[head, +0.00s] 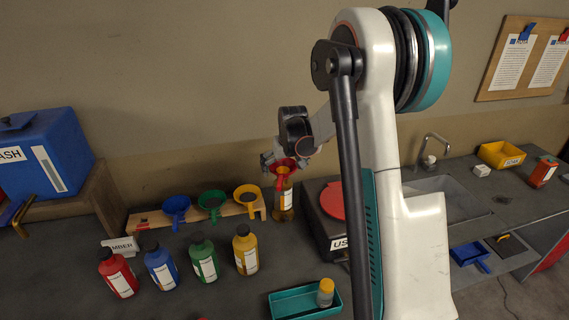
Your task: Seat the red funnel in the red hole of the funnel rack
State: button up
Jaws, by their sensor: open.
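The red funnel (284,164) sits at the mouth of an amber bottle (283,205) on the counter, right of the rack. My gripper (277,159) is open at the funnel's rim, with part of the funnel hidden by it. I cannot tell whether the fingers touch the funnel. The wooden funnel rack (228,212) stands against the back wall. It holds a blue funnel (175,206), a green funnel (212,201) and a yellow funnel (247,196). Its left end has a small red mark (142,225) and no funnel; the hole itself is too small to make out.
Red (119,276), blue (161,268), green (203,260) and yellow (245,252) bottles stand in front of the rack. A teal tray (290,303) with a yellow-capped jar lies at the front. A dark box with a red lid (332,200) stands right of the amber bottle.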

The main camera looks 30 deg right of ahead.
jog(key=shift+f, duration=0.1)
jog(key=c, duration=1.1)
jog(key=shift+r+p, duration=0.35)
jog(key=shift+r, duration=0.55)
jog(key=shift+r+p, duration=1.1)
jog(key=shift+r, duration=1.05)
